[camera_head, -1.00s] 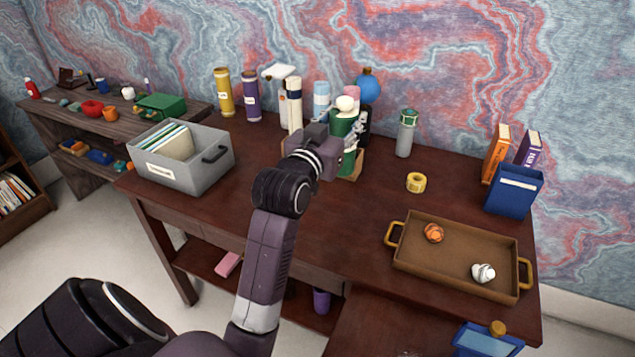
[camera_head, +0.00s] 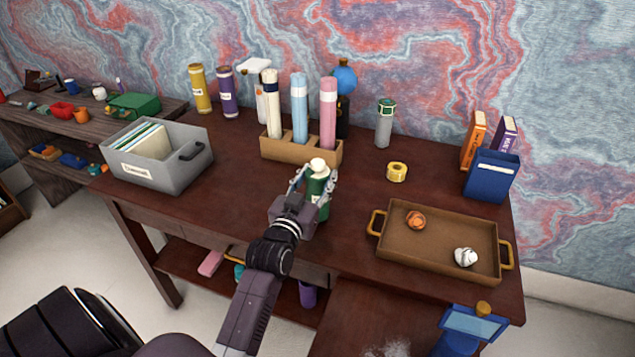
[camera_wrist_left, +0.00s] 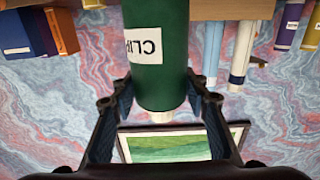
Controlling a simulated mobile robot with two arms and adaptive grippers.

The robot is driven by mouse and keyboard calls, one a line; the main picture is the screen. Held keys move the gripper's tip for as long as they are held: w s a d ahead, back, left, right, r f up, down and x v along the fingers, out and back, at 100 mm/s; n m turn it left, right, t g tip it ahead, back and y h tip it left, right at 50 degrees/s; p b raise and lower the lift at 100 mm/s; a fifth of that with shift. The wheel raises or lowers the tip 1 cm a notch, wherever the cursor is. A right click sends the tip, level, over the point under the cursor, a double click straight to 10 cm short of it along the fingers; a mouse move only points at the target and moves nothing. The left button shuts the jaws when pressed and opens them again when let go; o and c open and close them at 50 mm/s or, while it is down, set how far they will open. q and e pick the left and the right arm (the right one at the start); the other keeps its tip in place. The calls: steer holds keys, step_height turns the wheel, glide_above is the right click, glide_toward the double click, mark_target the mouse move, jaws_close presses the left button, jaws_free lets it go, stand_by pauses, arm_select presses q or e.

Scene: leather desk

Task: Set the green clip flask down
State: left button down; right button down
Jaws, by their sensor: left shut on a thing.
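The green clip flask (camera_head: 317,187) has a white cap and stands upright in my left gripper (camera_head: 314,180), over the front middle of the desk (camera_head: 230,190). In the left wrist view the flask (camera_wrist_left: 158,60) appears upside down, with a white label reading "CLIP". The fingers of my left gripper (camera_wrist_left: 158,100) lie on both sides of it, near its capped end. The flask's base is partly hidden by the gripper in the head view, and I cannot tell whether it touches the desk. My right gripper is not in view.
Behind the flask stands a cardboard holder (camera_head: 283,150) with several tall tubes. A grey file bin (camera_head: 185,175) is left; a brown tray (camera_head: 435,247) with two small items is right. Yellow tape (camera_head: 397,172) and a grey-green bottle (camera_head: 384,125) stand right.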

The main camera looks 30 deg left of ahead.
arm_select(q)
steer(key=shift+f, duration=0.7)
steer(key=shift+f, duration=0.2)
steer(key=c, duration=1.1)
jaws_free()
steer(key=shift+c, duration=0.2)
steer(key=shift+r, duration=0.1)
steer(key=b+v, duration=0.1)
steer(key=v, duration=1.1)
